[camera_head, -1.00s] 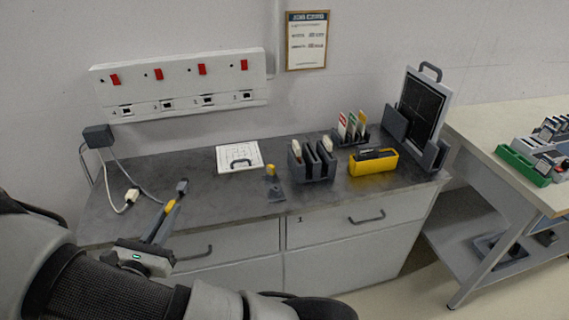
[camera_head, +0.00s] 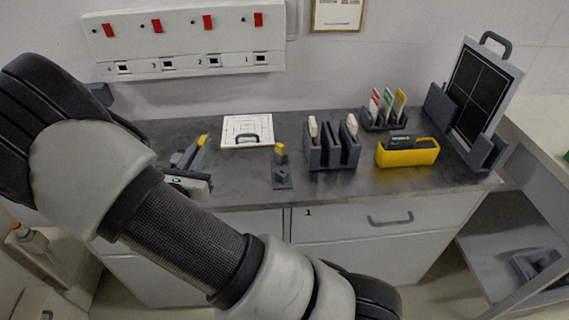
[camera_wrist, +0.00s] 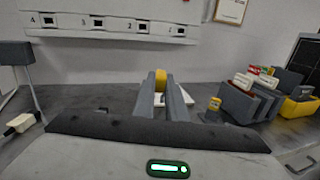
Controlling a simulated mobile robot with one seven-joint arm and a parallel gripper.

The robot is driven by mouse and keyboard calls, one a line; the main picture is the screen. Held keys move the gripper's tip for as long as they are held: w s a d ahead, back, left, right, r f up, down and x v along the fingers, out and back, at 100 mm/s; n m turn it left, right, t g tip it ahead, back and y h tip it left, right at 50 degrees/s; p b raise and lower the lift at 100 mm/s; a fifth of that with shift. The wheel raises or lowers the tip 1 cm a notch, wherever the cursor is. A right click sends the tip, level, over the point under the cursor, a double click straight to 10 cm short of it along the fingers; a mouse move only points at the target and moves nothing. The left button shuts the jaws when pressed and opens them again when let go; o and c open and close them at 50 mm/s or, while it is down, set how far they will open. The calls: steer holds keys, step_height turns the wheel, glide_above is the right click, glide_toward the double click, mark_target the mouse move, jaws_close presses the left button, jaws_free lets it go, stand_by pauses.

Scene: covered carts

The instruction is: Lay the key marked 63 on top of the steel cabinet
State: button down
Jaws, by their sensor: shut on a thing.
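My gripper (camera_head: 192,150) is over the left part of the dark-topped grey cabinet (camera_head: 240,187). It is shut on a small yellow thing (camera_head: 203,139). In the wrist view this yellow thing (camera_wrist: 160,77) shows between the two grey fingers (camera_wrist: 161,103). No marking can be read on it, so I cannot tell whether it is the key marked 63. A similar yellow-topped piece (camera_head: 280,150) stands in a small dark holder (camera_head: 282,178) on the cabinet top. Whether this cabinet is the steel cabinet cannot be told for sure.
A white board with a handle (camera_head: 247,126), a dark slotted rack (camera_head: 331,155), a yellow bin (camera_head: 408,154), a card rack (camera_head: 385,117) and a black panel (camera_head: 480,90) stand on the top. A switch panel (camera_head: 185,42) is behind. Bare top lies around the small holder.

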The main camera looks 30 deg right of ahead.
steer(key=w+a+f+n+y+b, duration=0.1)
steer(key=f+b, duration=0.2)
steer(key=f, duration=0.1)
steer(key=w+a+f+n+t+y+b, duration=0.1)
steer(key=a+f+b, duration=0.1)
steer(key=f+b, duration=0.2)
steer(key=w+a+f+n+t+y+b, duration=0.1)
steer(key=f+y+b, duration=0.1)
steer(key=f, duration=0.4)
steer(key=shift+w+a+n+b, duration=0.3)
steer(key=shift+b, duration=0.45)
steer(key=shift+f+b, duration=0.3)
steer(key=shift+f, duration=0.2)
steer(key=c, duration=1.8)
jaws_free()
steer(key=shift+r, duration=0.1)
steer(key=shift+r, duration=0.1)
